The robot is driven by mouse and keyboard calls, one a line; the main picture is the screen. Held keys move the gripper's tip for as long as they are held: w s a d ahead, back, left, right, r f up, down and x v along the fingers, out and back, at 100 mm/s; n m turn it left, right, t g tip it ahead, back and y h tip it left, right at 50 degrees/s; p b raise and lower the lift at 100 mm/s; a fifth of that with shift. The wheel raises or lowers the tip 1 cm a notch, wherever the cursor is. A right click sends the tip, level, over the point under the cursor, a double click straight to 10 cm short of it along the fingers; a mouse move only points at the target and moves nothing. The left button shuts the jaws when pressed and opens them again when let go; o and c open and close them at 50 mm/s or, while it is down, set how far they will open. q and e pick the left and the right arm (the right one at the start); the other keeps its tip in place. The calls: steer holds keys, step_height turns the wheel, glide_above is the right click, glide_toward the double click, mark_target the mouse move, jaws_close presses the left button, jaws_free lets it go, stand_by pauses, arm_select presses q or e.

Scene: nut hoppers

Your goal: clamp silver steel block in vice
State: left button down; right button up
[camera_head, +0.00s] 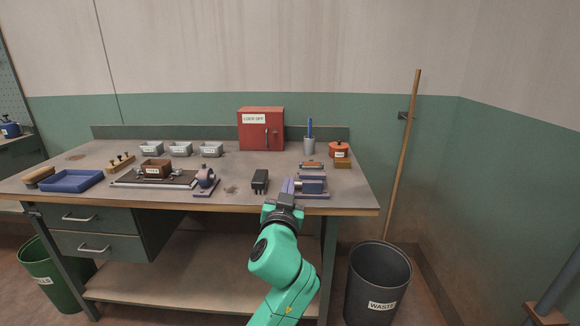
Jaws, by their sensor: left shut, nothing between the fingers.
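A blue vice (316,191) stands near the front edge of the bench, right of centre. Grey parts show between and around its jaws, but I cannot tell a silver steel block apart from the vice's own metal at this size. My left gripper (284,200) is at the bench's front edge, just left of and in front of the vice, and partly covers the vice's left end. Its fingers are shut with nothing seen between them. My right gripper is not in view.
A waste bin (378,285) stands at right.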

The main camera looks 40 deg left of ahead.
arm_select(q)
steer(key=x, duration=0.3)
steer(key=p+x, duration=0.1)
steer(key=x, duration=0.2)
steer(key=p+x, duration=0.1)
steer(key=x, duration=0.3)
steer(key=shift+f, duration=0.3)
steer(key=f, duration=0.1)
steer(key=s+f, duration=0.1)
steer(key=f, duration=0.1)
steer(key=shift+d+f, duration=0.1)
steer(key=shift+f, duration=0.05)
steer(key=shift+s+f, duration=0.2)
steer(key=shift+f, duration=0.15)
steer(key=shift+b, duration=0.3)
steer(key=b, duration=0.1)
steer(key=f+b, duration=0.1)
steer(key=b, duration=0.1)
steer(key=f+b, duration=0.1)
steer(key=b, duration=0.1)
steer(key=shift+s+d, duration=0.3)
steer(key=shift+s, duration=0.05)
